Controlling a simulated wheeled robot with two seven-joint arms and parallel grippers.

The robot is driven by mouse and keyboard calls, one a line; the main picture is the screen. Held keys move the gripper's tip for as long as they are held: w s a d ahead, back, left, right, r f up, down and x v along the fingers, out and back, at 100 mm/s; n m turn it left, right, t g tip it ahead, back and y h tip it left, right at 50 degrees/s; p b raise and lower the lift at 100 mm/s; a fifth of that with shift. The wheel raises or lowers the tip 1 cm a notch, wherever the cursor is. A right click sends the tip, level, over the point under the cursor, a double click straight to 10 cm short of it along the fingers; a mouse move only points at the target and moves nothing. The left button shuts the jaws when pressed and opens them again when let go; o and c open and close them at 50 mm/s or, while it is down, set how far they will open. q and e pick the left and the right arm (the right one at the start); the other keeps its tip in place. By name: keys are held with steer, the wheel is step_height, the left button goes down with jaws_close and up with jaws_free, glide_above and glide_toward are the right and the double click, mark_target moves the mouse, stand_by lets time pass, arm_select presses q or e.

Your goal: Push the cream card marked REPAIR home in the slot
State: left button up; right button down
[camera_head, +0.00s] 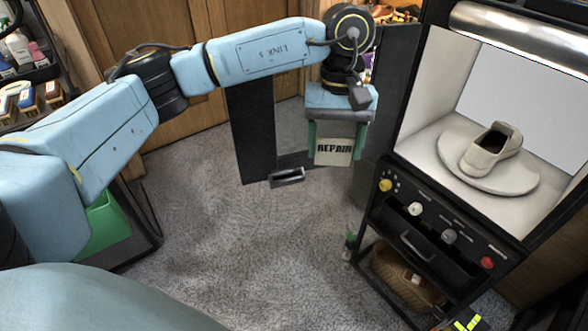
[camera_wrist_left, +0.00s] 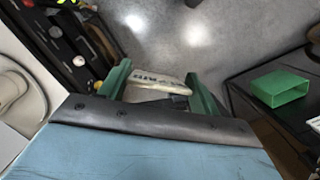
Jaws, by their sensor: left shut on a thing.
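The cream card marked REPAIR (camera_head: 334,149) hangs upright between the green fingers of my left gripper (camera_head: 335,158), its lettering facing the head camera. In the left wrist view the card's cream edge (camera_wrist_left: 162,86) shows between the two fingers of the left gripper (camera_wrist_left: 157,76). The gripper is shut on the card. A small dark holder with a pale opening (camera_head: 287,177) sits lower and to the left of the card, apart from it. I cannot tell whether it is the slot. My right gripper is out of view.
A black cabinet with knobs (camera_head: 428,237) stands at right, with a cream sneaker (camera_head: 491,150) on a round turntable (camera_head: 457,150) in its lit box. A black panel (camera_head: 251,130) stands behind my left arm. A green box (camera_wrist_left: 283,88) sits at right in the wrist view.

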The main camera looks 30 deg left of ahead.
arm_select(q)
steer(key=a+f+n+t+y+b, duration=0.1)
steer(key=a+f+n+b, duration=0.3)
steer(key=a, duration=0.5)
steer(key=shift+w+a+f+n+t+b, duration=0.15)
steer(key=shift+w+f+n+t+b, duration=0.2)
steer(key=shift+f+b, duration=0.7)
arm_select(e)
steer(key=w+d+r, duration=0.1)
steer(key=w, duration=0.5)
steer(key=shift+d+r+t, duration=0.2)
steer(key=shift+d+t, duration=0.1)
arm_select(q)
steer(key=shift+r, duration=0.1)
steer(key=f+b, duration=0.1)
steer(key=w+a+f+b, duration=0.1)
steer(key=f, duration=0.1)
steer(key=f+b, duration=0.1)
steer(key=f, duration=0.1)
steer(key=shift+w+a+f+b, duration=0.15)
steer(key=shift+a+f+b, duration=0.1)
steer(key=shift+b, duration=0.15)
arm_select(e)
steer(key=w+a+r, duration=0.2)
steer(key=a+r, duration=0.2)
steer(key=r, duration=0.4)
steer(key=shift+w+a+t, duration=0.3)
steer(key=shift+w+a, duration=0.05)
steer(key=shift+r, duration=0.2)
